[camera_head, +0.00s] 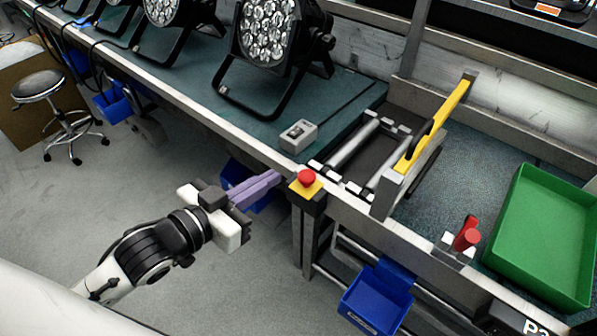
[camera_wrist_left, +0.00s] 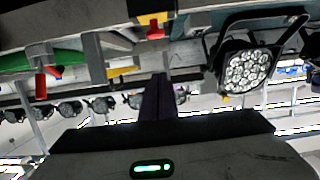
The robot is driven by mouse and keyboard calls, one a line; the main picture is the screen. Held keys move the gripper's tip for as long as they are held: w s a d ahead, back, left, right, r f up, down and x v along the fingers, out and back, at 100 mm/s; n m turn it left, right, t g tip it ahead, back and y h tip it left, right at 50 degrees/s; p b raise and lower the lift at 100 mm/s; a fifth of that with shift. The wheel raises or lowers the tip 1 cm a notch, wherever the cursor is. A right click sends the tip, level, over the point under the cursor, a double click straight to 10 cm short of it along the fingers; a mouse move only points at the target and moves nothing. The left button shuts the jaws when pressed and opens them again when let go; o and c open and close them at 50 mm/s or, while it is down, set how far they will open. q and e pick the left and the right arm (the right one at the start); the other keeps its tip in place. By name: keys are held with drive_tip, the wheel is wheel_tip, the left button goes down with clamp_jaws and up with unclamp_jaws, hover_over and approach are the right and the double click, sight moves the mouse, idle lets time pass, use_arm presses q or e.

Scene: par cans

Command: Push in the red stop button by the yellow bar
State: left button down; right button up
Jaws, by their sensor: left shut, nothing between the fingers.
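The red stop button (camera_head: 307,177) is a round mushroom head on a yellow plate, on a post at the bench's front edge. The yellow bar (camera_head: 433,124) slants up behind it to the right, over the roller section. My left gripper (camera_head: 277,177) is shut and empty, its purple fingers pointing at the button from the left, with a small gap in the picture. In the left wrist view the red button (camera_wrist_left: 155,33) hangs from its yellow plate, above the shut fingers (camera_wrist_left: 158,80) in the picture. I cannot tell the exact distance. My right gripper is not seen.
A grey switch box (camera_head: 298,135) sits on the bench behind the button. Par cans (camera_head: 268,32) stand along the bench to the left. A red handle (camera_head: 466,236) and a green tray (camera_head: 545,230) are right. A blue bin (camera_head: 377,298) hangs below.

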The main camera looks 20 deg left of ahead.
use_arm(q)
hover_over(307, 179)
drive_tip(key=s+a, duration=0.2)
wheel_tip(307, 179, down, 2)
drive_tip(key=shift+w+d+f, duration=0.1)
drive_tip(key=shift+w+f, duration=0.1)
drive_tip(key=shift+f, duration=0.95)
drive_tip(key=shift+w+d+f, duration=0.1)
drive_tip(key=shift+w+f, duration=0.05)
drive_tip(key=shift+f, duration=0.95)
